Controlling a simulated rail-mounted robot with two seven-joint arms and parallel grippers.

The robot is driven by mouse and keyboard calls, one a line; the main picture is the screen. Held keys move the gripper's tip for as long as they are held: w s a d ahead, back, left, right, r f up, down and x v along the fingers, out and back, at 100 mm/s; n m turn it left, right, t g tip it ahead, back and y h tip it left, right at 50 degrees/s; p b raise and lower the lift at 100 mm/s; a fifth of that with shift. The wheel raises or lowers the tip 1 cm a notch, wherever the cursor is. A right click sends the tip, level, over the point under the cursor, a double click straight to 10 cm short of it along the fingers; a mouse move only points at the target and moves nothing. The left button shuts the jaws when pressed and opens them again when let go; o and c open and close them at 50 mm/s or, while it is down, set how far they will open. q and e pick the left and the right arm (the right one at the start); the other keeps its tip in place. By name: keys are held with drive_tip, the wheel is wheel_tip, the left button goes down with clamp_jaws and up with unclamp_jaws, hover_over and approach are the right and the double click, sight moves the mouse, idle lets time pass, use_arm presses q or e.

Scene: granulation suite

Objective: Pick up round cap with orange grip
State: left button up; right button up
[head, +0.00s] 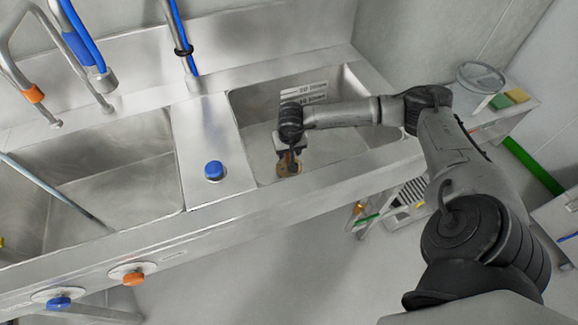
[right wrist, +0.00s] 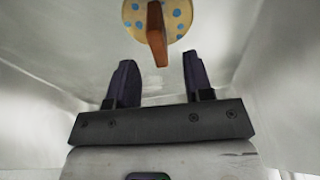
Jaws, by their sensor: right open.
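The round cap is cream with blue dots and has an upright orange grip (right wrist: 157,38); it shows at the top of the right wrist view, partly cut off by the frame edge. In the head view, a small brownish-orange patch (head: 289,168) shows in the right sink basin, just below the fingers, mostly covered by them. My right gripper (head: 288,157) points down into that basin. In the right wrist view its two dark fingers (right wrist: 160,78) are apart and empty, with the grip beyond the gap between them, not clasped. My left gripper is not in view.
Steel walls of the right basin (head: 355,97) stand close around my right gripper. A labelled plate (head: 303,92) is at its back wall. A blue knob (head: 214,170) sits on the divider. Left is another basin (head: 110,180) with taps. A side table (head: 510,115) stands right.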

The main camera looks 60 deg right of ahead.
sight(289, 156)
drive_tip(key=shift+w+d+f+b, duration=0.1)
drive_tip(key=shift+f+b, duration=0.3)
drive_tip(key=shift+f, duration=0.85)
drive_tip(key=shift+d+f+b, duration=0.1)
drive_tip(key=shift+f+b, duration=0.3)
drive_tip(key=shift+f, duration=1.2)
drive_tip(key=shift+r, duration=0.1)
drive_tip(key=shift+c, duration=0.9)
drive_tip(key=shift+w, duration=0.1)
clamp_jaws()
